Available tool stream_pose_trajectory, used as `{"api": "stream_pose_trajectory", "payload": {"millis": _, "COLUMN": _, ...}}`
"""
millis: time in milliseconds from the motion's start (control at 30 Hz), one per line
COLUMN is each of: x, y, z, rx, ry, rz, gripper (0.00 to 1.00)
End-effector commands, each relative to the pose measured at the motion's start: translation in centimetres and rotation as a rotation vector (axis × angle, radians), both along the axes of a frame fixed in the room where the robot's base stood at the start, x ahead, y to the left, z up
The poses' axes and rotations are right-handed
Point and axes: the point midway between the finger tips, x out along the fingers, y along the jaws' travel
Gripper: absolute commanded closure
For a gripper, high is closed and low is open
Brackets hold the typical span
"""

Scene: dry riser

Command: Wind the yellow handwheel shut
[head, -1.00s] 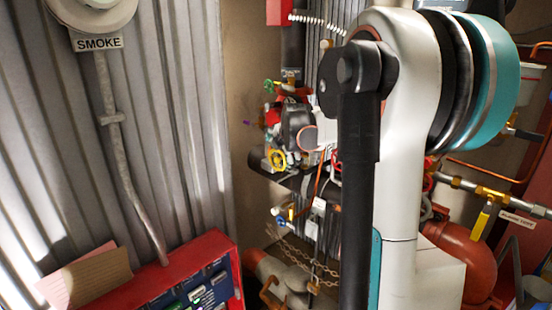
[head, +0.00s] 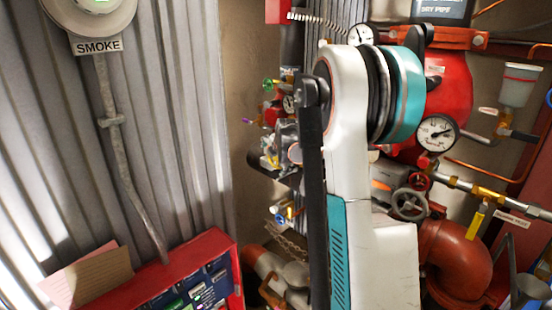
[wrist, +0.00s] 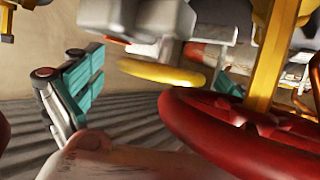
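The yellow handwheel (wrist: 160,74) is ahead in the wrist view, seen nearly edge-on, with a grey hub behind it. In the head view only a small yellowish part (head: 270,158) shows among the valves left of my arm. My gripper (wrist: 158,82) has a teal finger at the left of the wrist view; a smaller teal part shows right of the yellow wheel, partly behind a red handwheel. The fingers look wide apart, with nothing held between them. Whether either touches the yellow rim is unclear. In the head view my arm hides the gripper.
The red handwheel (wrist: 240,135) is large and close at the right of the wrist view, with a yellow post (wrist: 270,60) rising from it. A grey handwheel (head: 409,204), gauge (head: 437,133) and red pipe (head: 455,262) stand right of my arm. A red box (head: 205,265) is at lower left.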

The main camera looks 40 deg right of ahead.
Motion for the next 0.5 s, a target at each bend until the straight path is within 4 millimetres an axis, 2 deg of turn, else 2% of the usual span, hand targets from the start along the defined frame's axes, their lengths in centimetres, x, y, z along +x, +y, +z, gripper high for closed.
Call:
{"api": "stream_pose_trajectory", "payload": {"millis": 33, "x": -0.01, "y": 0.0, "z": 0.01, "rx": 0.0, "ry": 0.0, "rz": 0.0, "gripper": 0.14}}
{"api": "stream_pose_trajectory", "payload": {"millis": 200, "x": -0.01, "y": -0.01, "z": 0.01, "rx": 0.0, "ry": 0.0, "rz": 0.0, "gripper": 0.5}}
{"api": "stream_pose_trajectory", "payload": {"millis": 500, "x": -0.09, "y": 0.0, "z": -0.4, "rx": 0.005, "ry": -0.041, "rz": 0.001, "gripper": 0.49}}
